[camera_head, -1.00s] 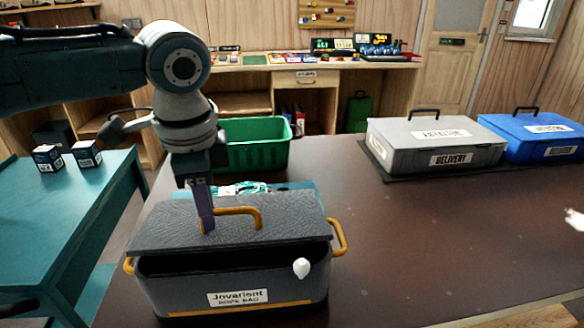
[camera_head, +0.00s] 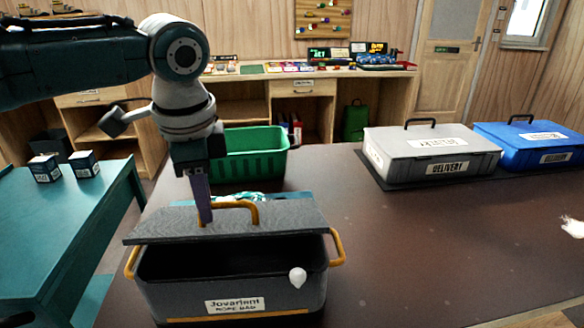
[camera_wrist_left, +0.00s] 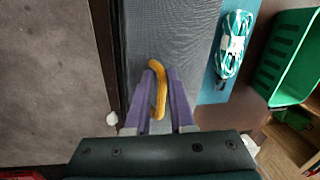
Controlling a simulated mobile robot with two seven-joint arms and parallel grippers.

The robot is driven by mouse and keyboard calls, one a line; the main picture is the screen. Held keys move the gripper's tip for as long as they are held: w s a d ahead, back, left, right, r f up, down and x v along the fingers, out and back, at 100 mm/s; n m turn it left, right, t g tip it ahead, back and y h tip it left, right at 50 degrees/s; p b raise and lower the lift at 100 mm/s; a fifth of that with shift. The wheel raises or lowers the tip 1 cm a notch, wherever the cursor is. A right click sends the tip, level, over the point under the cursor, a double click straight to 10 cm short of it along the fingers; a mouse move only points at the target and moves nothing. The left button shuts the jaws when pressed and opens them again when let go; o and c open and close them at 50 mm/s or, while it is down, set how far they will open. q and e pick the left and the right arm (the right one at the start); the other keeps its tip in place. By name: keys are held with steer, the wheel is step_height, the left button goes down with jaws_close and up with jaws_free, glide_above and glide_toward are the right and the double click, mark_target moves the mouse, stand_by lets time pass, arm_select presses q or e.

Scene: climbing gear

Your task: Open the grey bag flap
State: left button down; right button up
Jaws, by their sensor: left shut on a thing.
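The grey rope bag (camera_head: 235,288) stands on the brown table with its label facing front. Its grey flap (camera_head: 285,218) is raised at the front edge, and the dark inside shows below it. My left gripper (camera_head: 205,218) is shut on the flap's orange handle (camera_head: 250,208). In the left wrist view, the purple fingers of my left gripper (camera_wrist_left: 158,108) sit on both sides of the orange handle (camera_wrist_left: 157,75). A small white knob (camera_head: 298,277) is on the bag's front. My right gripper is not in view.
A green crate (camera_head: 250,155) stands behind the bag. A teal coiled rope (camera_wrist_left: 234,45) lies on a blue mat between them. A grey delivery case (camera_head: 432,160) and a blue case (camera_head: 530,146) stand at the back right.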

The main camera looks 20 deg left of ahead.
arm_select(q)
steer(key=shift+w+r, duration=0.1)
steer(key=shift+w, duration=0.05)
steer(key=c, duration=1.1)
jaws_free()
steer(key=shift+a+r, duration=0.1)
steer(key=o, duration=0.4)
steer(key=shift+o, duration=0.3)
steer(key=o, duration=0.5)
steer(key=shift+o, duration=0.2)
steer(key=r+p, duration=0.1)
steer(key=p, duration=0.1)
steer(key=s+r+p, duration=0.1)
steer(key=r+p, duration=0.1)
steer(key=d+r+p, duration=0.1)
steer(key=p, duration=0.2)
steer(key=shift+s+r, duration=0.2)
steer(key=shift+s, duration=0.05)
steer(key=shift+s+r+p, duration=0.15)
steer(key=shift+r+p, duration=0.05)
steer(key=shift+p, duration=0.25)
